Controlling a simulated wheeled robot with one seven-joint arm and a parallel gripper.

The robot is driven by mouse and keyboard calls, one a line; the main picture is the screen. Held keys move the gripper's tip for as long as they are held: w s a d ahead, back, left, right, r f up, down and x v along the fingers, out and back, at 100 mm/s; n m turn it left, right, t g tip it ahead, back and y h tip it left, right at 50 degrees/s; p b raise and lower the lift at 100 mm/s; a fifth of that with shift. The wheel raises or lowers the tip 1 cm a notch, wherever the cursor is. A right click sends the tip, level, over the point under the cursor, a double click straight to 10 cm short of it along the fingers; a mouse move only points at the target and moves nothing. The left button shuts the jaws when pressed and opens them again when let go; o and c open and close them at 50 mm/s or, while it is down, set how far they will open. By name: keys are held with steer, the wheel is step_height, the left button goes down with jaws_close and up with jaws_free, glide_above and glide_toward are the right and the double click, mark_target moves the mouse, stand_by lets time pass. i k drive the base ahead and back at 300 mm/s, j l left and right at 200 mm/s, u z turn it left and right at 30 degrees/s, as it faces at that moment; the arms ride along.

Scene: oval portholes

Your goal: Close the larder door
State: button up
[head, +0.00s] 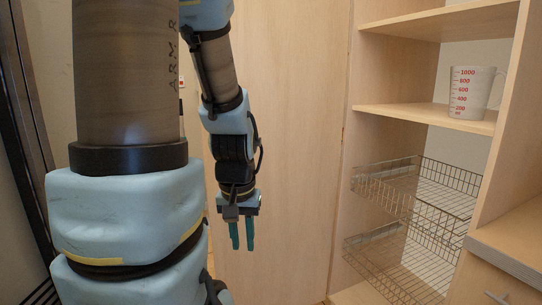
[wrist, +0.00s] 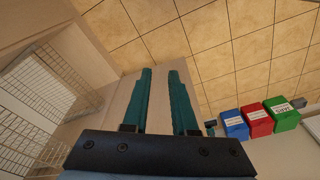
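The larder door (head: 300,120) is a tall pale wood panel and stands open at the left of the larder cabinet (head: 399,110). My gripper (head: 242,234) hangs fingers down in front of the door's face in the head view. In the wrist view my gripper (wrist: 161,95) shows two teal fingers apart, with nothing between them. The door's pale panel (wrist: 123,100) shows behind and beside the fingers there. I cannot tell whether a finger touches the door.
The larder holds a measuring cup (head: 472,92) on a shelf and two wire baskets (head: 440,187). A counter with a drawer (head: 510,240) stands at right. Tiled floor (wrist: 240,50) and blue, red and green bins (wrist: 259,120) show in the wrist view.

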mark_target(290, 56)
steer(key=i+j+u, duration=0.25)
steer(key=i+u, duration=0.15)
steer(key=i, duration=0.2)
steer(key=i+j+u, duration=0.1)
steer(key=i+u, duration=0.3)
steer(key=i, duration=0.2)
steer(key=i+j+z, duration=0.15)
steer(key=i, duration=0.4)
steer(key=i+z, duration=0.15)
steer(key=i, duration=0.35)
steer(key=i+j+z, duration=0.2)
steer(key=i, duration=0.3)
steer(key=j, duration=0.1)
